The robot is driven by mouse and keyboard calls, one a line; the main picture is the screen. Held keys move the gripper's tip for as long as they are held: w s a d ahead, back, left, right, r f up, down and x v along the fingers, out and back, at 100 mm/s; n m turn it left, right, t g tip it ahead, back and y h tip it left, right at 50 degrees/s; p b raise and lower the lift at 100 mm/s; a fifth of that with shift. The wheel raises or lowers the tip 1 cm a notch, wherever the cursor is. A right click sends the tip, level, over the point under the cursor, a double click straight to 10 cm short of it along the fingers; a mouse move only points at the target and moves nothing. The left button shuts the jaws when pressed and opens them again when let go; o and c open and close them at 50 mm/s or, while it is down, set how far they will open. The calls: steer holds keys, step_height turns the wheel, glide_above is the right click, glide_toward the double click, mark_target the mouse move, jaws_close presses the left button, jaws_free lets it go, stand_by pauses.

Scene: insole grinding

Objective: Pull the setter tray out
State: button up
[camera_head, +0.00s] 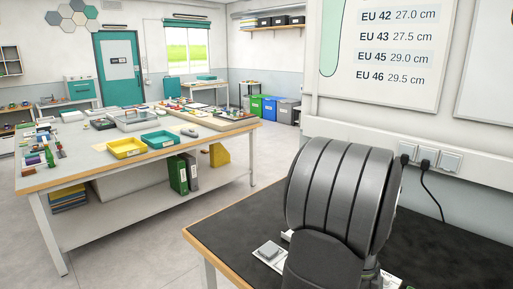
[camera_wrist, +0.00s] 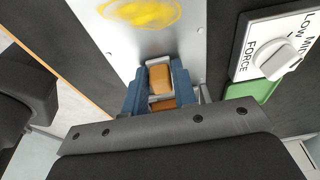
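A pale metal plate (camera_wrist: 190,38) with a yellow smear shows in the wrist view. I cannot tell for sure whether it is the setter tray. My gripper (camera_wrist: 161,92) is at the plate's near end, with blue parts and two tan blocks stacked one above the other in the picture. A light metal strip shows around and between the tan blocks. I cannot tell whether a handle is held between them. In the head view my own dark grey arm hides my gripper and the work area.
A white panel (camera_wrist: 273,45) with a FORCE knob (camera_wrist: 274,60) and a green piece (camera_wrist: 245,103) lie right of my gripper. A black-topped bench (camera_head: 235,225) carries a small grey block (camera_head: 268,250). Sockets (camera_head: 427,156) with a cable are on the wall. A cluttered table (camera_head: 90,172) stands left.

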steer(key=shift+w+a, duration=3.15)
steer(key=o, duration=0.6)
steer(key=shift+c, duration=0.2)
step_height(320, 180, up, 7)
steer(key=shift+f, duration=0.1)
step_height(320, 180, down, 7)
steer(key=shift+r, duration=0.1)
steer(key=shift+s+d, duration=0.1)
steer(key=shift+r, duration=0.1)
